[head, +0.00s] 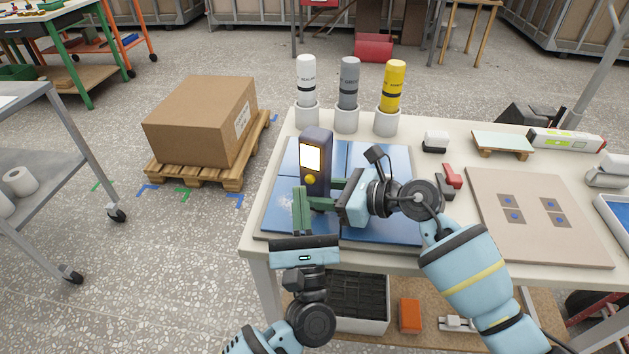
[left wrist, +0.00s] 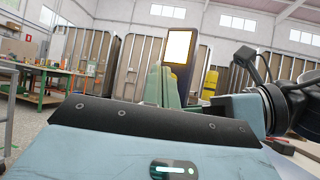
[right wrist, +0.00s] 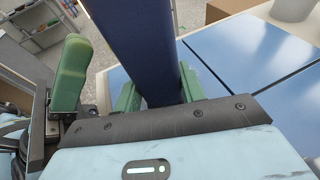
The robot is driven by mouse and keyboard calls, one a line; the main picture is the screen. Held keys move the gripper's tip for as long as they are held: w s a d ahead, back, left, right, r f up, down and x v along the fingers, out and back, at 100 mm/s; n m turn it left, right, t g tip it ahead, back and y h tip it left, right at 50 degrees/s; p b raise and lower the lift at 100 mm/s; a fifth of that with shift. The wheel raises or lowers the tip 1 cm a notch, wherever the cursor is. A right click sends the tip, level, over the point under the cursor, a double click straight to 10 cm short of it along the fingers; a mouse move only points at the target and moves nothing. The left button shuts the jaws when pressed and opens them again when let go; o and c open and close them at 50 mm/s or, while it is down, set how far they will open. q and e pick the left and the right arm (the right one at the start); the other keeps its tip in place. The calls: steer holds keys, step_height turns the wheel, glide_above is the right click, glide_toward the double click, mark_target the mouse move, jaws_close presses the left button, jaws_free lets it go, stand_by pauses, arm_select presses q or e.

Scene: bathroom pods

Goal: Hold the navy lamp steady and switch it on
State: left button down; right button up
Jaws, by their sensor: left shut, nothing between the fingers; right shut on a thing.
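The navy lamp (head: 325,150) stands upright on the blue tiled mat (head: 375,160), with a bright white panel (head: 310,157) and a round yellow button (head: 310,179) below it on its front. The bright panel also shows in the left wrist view (left wrist: 179,47). My right gripper (head: 325,193) is shut on the lamp's lower body from the right; the right wrist view shows the navy body (right wrist: 140,45) between its green fingers. My left gripper (head: 299,192) is shut and empty, its fingertips just in front of the lamp, below and left of the button. Contact cannot be told.
White, grey and yellow bottles (head: 348,85) stand in holders behind the mat. A red and dark object (head: 450,178) and a beige board (head: 535,215) lie to the right. A cardboard box (head: 200,120) sits on a pallet left of the table. The mat's left part is clear.

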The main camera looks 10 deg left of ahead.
arm_select(q)
steer(key=shift+s+a, duration=0.25)
steer(key=shift+s, duration=0.55)
steer(key=shift+s+a, duration=0.25)
steer(key=shift+s, duration=0.55)
steer(key=shift+s+a, duration=0.25)
steer(key=shift+s, duration=0.55)
arm_select(e)
steer(key=o, duration=0.9)
steer(key=shift+o, duration=0.2)
steer(key=v, duration=1.2)
